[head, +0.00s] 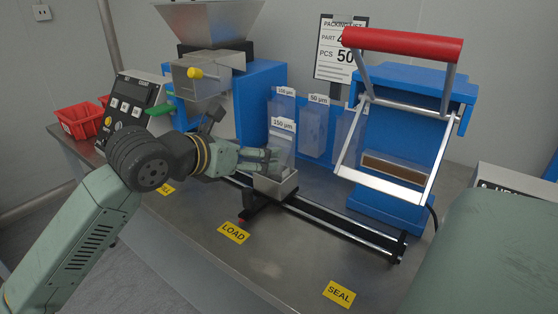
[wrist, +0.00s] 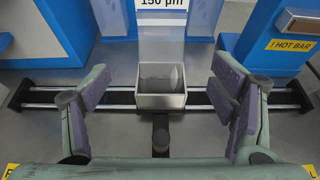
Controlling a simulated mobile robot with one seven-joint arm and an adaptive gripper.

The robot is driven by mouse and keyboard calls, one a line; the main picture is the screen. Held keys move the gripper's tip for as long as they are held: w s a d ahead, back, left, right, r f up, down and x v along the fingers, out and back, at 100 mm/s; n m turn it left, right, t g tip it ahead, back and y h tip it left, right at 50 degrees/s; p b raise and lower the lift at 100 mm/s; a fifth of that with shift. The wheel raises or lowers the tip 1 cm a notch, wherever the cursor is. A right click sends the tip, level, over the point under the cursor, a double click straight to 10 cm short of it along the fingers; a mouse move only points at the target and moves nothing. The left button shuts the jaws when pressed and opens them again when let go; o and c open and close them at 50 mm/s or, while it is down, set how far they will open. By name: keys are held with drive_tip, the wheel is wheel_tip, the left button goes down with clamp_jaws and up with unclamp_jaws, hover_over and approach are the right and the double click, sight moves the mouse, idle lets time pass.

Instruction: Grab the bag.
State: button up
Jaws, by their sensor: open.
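Clear bags hang on the blue rack behind the rail; the one labelled 50 µm (head: 316,128) and the one labelled 100 µm (head: 284,103) show in the head view. The 150 µm label (head: 283,124) is lower and nearer, just above my gripper (head: 262,158). Which bag is meant I cannot tell. A small open metal box (wrist: 162,101) sits on the rail carriage; a faint clear shape shows inside it. My gripper (wrist: 164,100) is open, its purple-padded fingers standing apart on either side of the box in the wrist view. Nothing is visibly held.
The black slide rail (head: 345,228) runs across the steel table. A blue sealer with a red handle (head: 402,44) stands right, a hopper machine (head: 207,82) left. Red bins (head: 80,120) are at far left. The table front by the LOAD label (head: 233,232) is clear.

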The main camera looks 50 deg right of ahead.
drive_tip(key=x, duration=0.3)
drive_tip(key=p+x, duration=0.1)
drive_tip(key=x, duration=0.2)
drive_tip(key=p+x, duration=0.1)
drive_tip(key=x, duration=0.2)
drive_tip(key=shift+s+a+f, duration=0.1)
drive_tip(key=shift+a+f, duration=0.05)
drive_tip(key=shift+f, duration=0.15)
drive_tip(key=shift+c, duration=0.3)
drive_tip(key=c, duration=1.3)
drive_tip(key=shift+o, duration=0.2)
drive_tip(key=shift+r, duration=0.15)
